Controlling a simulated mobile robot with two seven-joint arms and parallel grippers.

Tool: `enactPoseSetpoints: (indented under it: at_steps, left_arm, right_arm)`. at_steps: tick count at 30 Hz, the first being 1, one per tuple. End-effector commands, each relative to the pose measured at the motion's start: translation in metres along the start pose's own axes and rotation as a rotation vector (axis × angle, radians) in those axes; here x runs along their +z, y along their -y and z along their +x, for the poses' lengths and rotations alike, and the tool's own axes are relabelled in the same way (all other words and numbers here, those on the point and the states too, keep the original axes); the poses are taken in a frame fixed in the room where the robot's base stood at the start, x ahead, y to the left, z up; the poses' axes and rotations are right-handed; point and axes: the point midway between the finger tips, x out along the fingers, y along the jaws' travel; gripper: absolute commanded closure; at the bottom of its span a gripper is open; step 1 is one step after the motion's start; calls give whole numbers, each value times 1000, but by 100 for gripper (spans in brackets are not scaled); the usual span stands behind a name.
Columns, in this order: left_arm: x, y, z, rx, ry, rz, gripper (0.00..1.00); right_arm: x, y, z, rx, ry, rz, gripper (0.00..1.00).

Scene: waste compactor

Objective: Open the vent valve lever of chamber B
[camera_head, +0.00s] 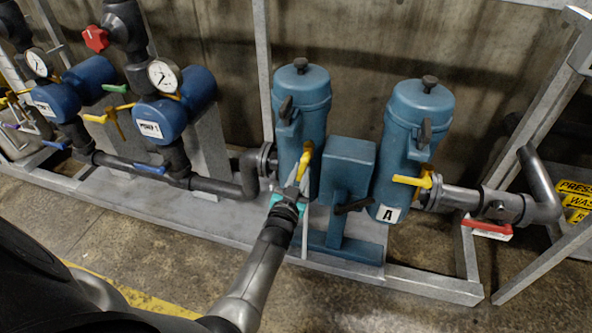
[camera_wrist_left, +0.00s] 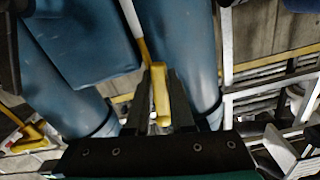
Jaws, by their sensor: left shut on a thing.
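Two blue chambers stand side by side in the head view. The right one (camera_head: 405,125) carries a label "A" and a yellow lever (camera_head: 412,181) that points left. The left chamber (camera_head: 302,90) shows no readable label; its lower front is partly hidden by my arm. Its yellow lever (camera_head: 306,158) stands roughly upright in the head view. My left gripper (camera_head: 298,181) is at this lever and shut on it. In the left wrist view the yellow lever (camera_wrist_left: 160,92) sits between the two dark fingers (camera_wrist_left: 158,76). My right gripper is not in view.
A blue box-shaped unit (camera_head: 347,168) with a black handle stands between the chambers. Pumps with gauges (camera_head: 164,75) and coloured levers stand at left. A grey frame rail (camera_head: 430,284) runs along the front; the floor before it is clear.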

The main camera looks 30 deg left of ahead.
Motion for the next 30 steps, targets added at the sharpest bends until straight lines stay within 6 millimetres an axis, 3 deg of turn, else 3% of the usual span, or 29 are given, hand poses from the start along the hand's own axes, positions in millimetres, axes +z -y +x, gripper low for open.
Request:
enactPoseSetpoints:
  at_steps: [12,29,30]
  left_arm:
    - [-2,-10,1,0,-2,-197,100]
    - [-3,-11,1,0,-3,-229,100]
    - [-3,-12,1,0,-3,-229,77]
  right_arm:
    - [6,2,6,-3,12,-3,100]
    - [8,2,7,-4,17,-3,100]
    - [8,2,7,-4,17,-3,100]
